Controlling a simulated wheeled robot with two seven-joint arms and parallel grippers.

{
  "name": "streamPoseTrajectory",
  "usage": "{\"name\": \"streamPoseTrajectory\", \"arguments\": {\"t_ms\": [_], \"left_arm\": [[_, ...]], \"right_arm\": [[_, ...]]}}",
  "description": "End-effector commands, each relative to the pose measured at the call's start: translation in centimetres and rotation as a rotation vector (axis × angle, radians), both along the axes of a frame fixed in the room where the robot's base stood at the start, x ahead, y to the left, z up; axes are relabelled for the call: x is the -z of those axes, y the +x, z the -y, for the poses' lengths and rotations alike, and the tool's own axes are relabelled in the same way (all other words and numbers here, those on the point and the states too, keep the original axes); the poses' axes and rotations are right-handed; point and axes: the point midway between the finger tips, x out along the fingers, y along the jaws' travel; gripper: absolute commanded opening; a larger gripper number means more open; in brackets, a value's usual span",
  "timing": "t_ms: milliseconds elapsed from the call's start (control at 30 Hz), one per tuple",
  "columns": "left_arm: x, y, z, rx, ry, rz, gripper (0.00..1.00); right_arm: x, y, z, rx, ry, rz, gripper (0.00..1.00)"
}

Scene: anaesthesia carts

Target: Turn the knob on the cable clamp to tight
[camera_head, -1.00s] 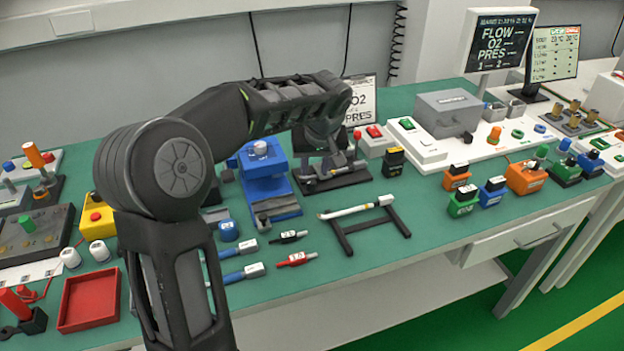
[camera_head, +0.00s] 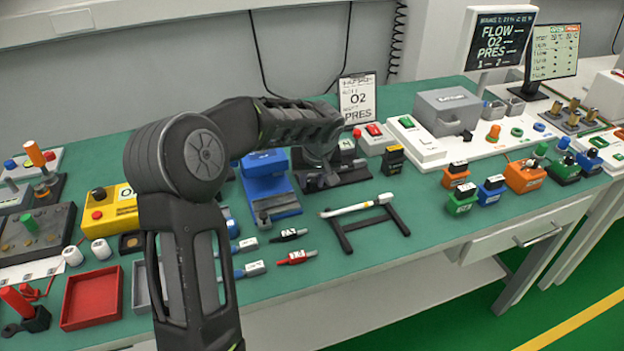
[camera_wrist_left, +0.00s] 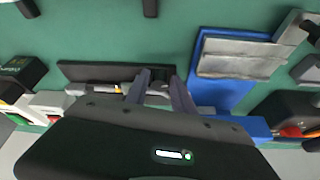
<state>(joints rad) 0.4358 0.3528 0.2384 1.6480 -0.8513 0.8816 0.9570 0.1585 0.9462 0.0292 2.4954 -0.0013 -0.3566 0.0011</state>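In the left wrist view, the dark base (camera_wrist_left: 76,71) carries a light rod running left to right. My left gripper (camera_wrist_left: 159,77) reaches over this device, its two fingers spread with a small gap between the tips. A small dark part shows between the fingers; I cannot tell whether it is the knob or whether they touch it. In the head view the left gripper (camera_head: 326,180) is mostly hidden by its wrist. My right gripper is not in view.
The blue stand (camera_head: 268,180) is close on the left of the device. A black rack with a white stick (camera_head: 358,208) stands in front. A sign (camera_head: 357,98) and a box with a red button (camera_head: 374,138) stand behind. Open green bench lies around the rack.

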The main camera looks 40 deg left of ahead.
Motion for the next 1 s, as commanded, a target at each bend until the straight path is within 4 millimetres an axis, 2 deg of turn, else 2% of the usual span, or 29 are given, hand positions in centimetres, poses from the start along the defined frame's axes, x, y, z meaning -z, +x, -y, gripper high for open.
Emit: {"name": "streamPoseTrajectory", "arguments": {"t_ms": [67, 333, 667, 1000], "left_arm": [[-0.02, -0.01, 0.01, 0.000, 0.000, 0.000, 0.22], [-0.03, -0.01, 0.00, 0.000, 0.000, 0.000, 0.00], [-0.02, -0.05, -0.02, 0.013, 0.000, -0.001, 0.00], [-0.11, -0.25, -0.22, 0.243, -0.001, -0.001, 0.00]], "right_arm": [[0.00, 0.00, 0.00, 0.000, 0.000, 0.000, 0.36], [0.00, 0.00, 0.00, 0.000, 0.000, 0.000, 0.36], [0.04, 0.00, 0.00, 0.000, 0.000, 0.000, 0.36], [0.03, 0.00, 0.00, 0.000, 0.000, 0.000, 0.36]]}}
